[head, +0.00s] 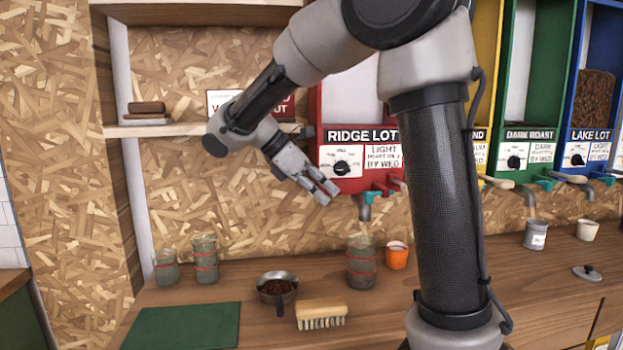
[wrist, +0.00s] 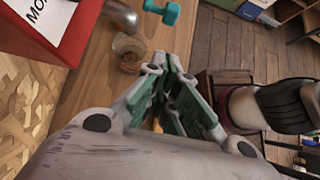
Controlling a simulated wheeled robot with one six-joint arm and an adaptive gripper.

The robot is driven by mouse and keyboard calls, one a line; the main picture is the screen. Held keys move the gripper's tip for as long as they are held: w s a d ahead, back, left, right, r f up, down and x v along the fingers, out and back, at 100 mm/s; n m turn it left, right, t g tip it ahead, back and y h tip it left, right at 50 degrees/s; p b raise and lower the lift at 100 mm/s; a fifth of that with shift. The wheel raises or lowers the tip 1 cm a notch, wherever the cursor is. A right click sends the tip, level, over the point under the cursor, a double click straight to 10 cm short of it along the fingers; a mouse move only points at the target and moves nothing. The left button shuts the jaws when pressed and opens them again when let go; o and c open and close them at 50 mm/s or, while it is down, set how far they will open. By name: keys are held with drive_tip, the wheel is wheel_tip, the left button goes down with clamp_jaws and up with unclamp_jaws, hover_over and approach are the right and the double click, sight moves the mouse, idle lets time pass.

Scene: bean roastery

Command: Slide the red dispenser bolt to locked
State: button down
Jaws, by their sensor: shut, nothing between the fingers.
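The red dispenser (head: 327,158), labelled RIDGE LOT, hangs on the wall behind my arm. It has a dial plate and a light roast label. Small red pieces (head: 381,187) stick out at its lower right, above a teal piece and a metal spout (head: 365,211). I cannot tell which is the bolt or how it is set. My gripper (head: 327,191) is shut and empty, in front of the dispenser's lower left. In the wrist view the gripper (wrist: 172,62) points away from a red box face (wrist: 50,58) at upper left.
The wooden counter (head: 215,290) holds glass jars (head: 205,262), a metal pan of beans (head: 277,288), a brush (head: 320,310), an orange cup (head: 397,256) and a green mat (head: 180,328). Green (head: 547,60) and blue dispensers (head: 597,60) stand right. A shelf (head: 190,129) is left.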

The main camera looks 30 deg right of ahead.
sight(365, 197)
drive_tip(key=s+d+f, duration=0.1)
drive_tip(key=d+f, duration=0.1)
drive_tip(key=d, duration=0.3)
drive_tip(key=shift+s+d, duration=0.35)
drive_tip(key=d, duration=0.2)
drive_tip(key=s+d, duration=0.1)
drive_tip(key=shift+d, duration=0.4)
drive_tip(key=shift+a, duration=0.1)
